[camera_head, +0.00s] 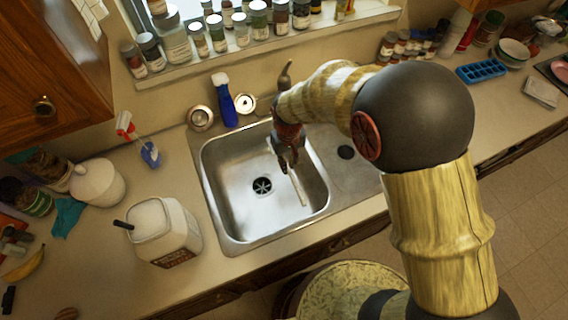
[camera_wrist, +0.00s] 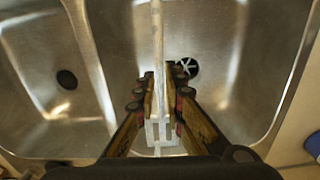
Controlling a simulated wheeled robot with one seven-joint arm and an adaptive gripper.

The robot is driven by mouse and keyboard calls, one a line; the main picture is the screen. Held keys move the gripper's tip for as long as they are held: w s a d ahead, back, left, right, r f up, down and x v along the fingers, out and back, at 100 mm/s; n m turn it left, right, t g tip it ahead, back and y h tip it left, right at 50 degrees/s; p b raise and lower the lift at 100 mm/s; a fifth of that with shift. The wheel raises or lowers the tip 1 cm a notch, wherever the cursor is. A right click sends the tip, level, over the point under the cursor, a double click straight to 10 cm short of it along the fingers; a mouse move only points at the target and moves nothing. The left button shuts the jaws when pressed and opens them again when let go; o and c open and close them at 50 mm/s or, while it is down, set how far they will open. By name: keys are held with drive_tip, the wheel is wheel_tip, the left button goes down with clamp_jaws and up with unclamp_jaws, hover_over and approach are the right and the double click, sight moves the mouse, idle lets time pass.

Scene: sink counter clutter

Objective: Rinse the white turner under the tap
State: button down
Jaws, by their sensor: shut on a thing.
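My gripper (camera_head: 289,160) is over the left sink basin (camera_head: 232,165), pointing down. It is shut on the white turner (camera_head: 299,186), whose thin pale length reaches down and forward over the basin. In the wrist view my gripper (camera_wrist: 161,82) has its fingers on both sides of the white turner (camera_wrist: 157,45); a slotted end shows between the fingers near the palm. A brown upright part of what looks like the tap (camera_head: 286,72) shows behind my arm; its spout is hidden. I cannot tell whether water runs.
The basin drain (camera_head: 262,186) is clear. A second basin (camera_head: 340,170) lies to the right. A blue bottle (camera_head: 224,100) stands behind the sink. A white canister (camera_head: 163,232) and a red-and-white brush-like item (camera_head: 126,126) stand left. Jars (camera_head: 258,18) line the windowsill.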

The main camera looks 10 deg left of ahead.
drive_tip(key=shift+s, duration=0.1)
drive_tip(key=s+a, duration=0.1)
drive_tip(key=s, duration=0.5)
drive_tip(key=shift+s+p, duration=0.2)
drive_tip(key=shift+p, duration=0.2)
drive_tip(key=shift+r, duration=0.15)
idle(0.6)
drive_tip(key=s+r+p, duration=0.2)
drive_tip(key=r, duration=0.1)
drive_tip(key=s+r+p, duration=0.1)
drive_tip(key=shift+a+r+p, duration=0.3)
drive_tip(key=shift+r, duration=0.1)
idle(0.8)
